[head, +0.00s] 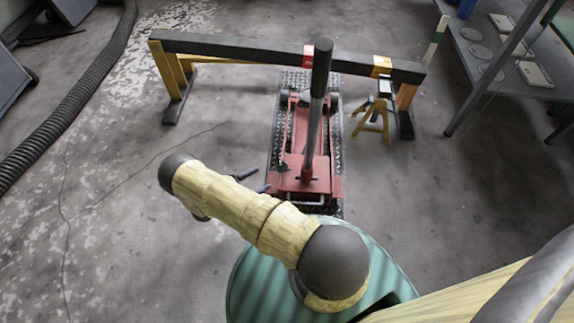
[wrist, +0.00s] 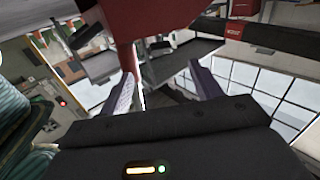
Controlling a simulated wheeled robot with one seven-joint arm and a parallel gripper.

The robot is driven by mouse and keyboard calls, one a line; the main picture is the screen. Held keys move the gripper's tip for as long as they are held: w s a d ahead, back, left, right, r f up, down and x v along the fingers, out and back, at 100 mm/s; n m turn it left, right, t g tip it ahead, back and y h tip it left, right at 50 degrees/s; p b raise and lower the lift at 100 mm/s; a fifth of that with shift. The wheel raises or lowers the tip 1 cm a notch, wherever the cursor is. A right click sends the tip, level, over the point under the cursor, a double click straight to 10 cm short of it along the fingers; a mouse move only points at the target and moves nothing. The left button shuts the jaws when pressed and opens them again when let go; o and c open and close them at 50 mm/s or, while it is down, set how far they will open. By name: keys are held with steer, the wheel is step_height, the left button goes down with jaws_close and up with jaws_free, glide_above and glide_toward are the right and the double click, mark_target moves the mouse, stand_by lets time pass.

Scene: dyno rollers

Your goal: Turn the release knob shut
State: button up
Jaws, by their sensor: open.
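A red floor jack (head: 300,135) stands on the floor, its handle (head: 314,110) upright with a black grip at the top. Small dark parts show at the handle's base, but I cannot tell the release knob apart there. My gripper (head: 255,180) is just left of the jack's near end, partly hidden behind my own arm. In the wrist view my gripper (wrist: 164,88) has its two fingers apart, with nothing held between them. A large red part (wrist: 150,18), seemingly of the jack, is close above the fingers and reaches down near the left one.
A dark beam (head: 230,46) on yellow legs crosses behind the jack, with a yellow stand (head: 372,118) under its right part. A black hose (head: 80,90) lies at left. A grey shelf (head: 500,55) stands at right.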

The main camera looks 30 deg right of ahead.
mark_target(287, 163)
steer(key=d+b, duration=0.1)
steer(key=d, duration=0.2)
steer(key=d+b, duration=0.1)
steer(key=d, duration=0.3)
steer(key=d+b, duration=0.1)
steer(key=d, duration=0.3)
steer(key=shift+w+d+f, duration=0.15)
steer(key=shift+w+d, duration=0.1)
steer(key=shift+w, duration=0.1)
steer(key=shift+d+b, duration=0.35)
steer(key=shift+d, duration=0.15)
steer(key=shift+c, duration=0.2)
steer(key=c, duration=0.9)
